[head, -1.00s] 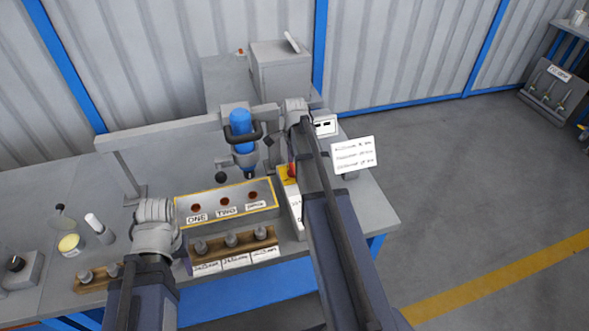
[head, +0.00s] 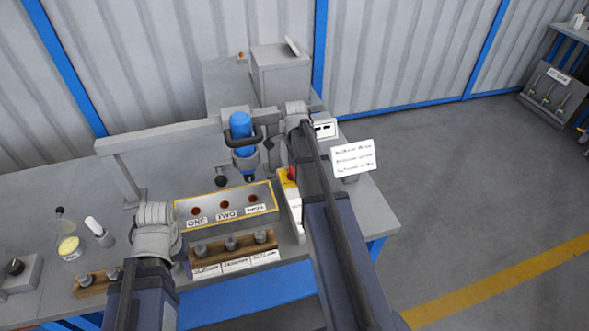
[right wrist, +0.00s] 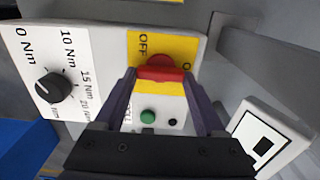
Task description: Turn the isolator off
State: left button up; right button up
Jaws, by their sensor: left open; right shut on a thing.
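The isolator is a red knob (right wrist: 163,72) on a yellow plate (right wrist: 184,46) marked OFF, with a second label mostly cut off or hidden. In the head view the isolator (head: 288,178) stands at the right end of the bench, partly hidden by my right arm. My right gripper (right wrist: 162,78) is shut on the red knob, one finger on each side of it. The exact angle of the knob is hard to tell. My left gripper (head: 152,215) is open over the front of the bench, away from the isolator; its fingertips are not clearly visible.
Beside the isolator are a torque dial (right wrist: 53,88), a green button (right wrist: 148,116) and a white device (right wrist: 265,140). A yellow-edged tray (head: 264,192), a blue tool (head: 241,130) and a sign (head: 353,158) stand near. Bottles (head: 98,230) are at left.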

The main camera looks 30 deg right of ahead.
jog(key=n, duration=0.4)
jog(key=shift+w, duration=0.1)
jog(key=n, duration=0.4)
jog(key=shift+w+n, duration=0.1)
jog(key=shift+n, duration=0.3)
jog(key=n, duration=0.4)
jog(key=shift+w+a, duration=0.1)
jog(key=shift+a+n, duration=0.1)
jog(key=shift+n, duration=2.4)
jog(key=o, duration=1.3)
